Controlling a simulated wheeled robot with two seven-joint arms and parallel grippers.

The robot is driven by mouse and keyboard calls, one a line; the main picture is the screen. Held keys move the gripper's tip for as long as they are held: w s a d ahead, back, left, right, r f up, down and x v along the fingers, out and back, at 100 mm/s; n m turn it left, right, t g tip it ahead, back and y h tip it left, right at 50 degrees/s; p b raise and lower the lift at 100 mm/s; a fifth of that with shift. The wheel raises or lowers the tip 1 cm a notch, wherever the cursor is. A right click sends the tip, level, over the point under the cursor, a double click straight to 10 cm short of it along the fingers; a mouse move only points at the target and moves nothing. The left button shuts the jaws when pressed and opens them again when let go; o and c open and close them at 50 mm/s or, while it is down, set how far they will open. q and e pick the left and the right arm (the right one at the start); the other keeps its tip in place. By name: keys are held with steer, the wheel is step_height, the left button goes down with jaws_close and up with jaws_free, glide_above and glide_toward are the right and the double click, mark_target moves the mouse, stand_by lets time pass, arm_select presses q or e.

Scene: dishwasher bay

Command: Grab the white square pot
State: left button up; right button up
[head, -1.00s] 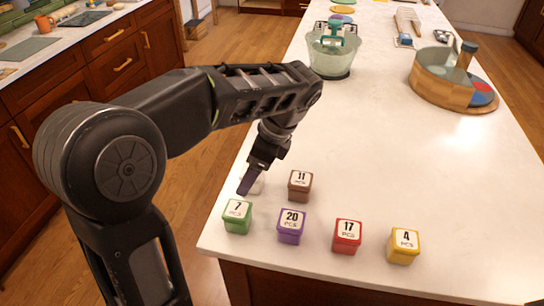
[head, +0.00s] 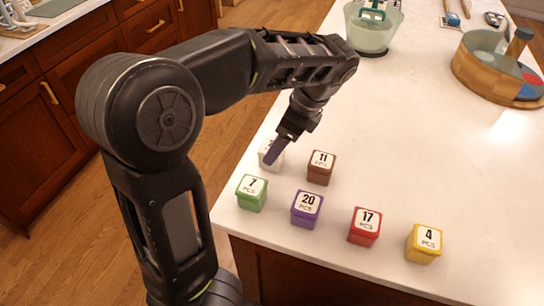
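The white square pot (head: 265,156) stands on the white counter, behind the green pot and left of the brown pot. My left gripper (head: 275,152) points down at it and covers part of its top and label. Only one finger shows clearly, so I cannot tell whether the gripper is open or shut, or whether it touches the pot. My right gripper is not in view.
Near the white pot stand a green pot (head: 251,193), a brown pot (head: 321,168), a purple pot (head: 306,209), a red pot (head: 364,227) and a yellow pot (head: 424,243). The counter's middle is clear.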

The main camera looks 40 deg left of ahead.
arm_select(q)
steer(key=shift+x, duration=2.55)
steer(key=shift+d, duration=0.15)
steer(key=shift+c, duration=0.6)
steer(key=c, duration=1.5)
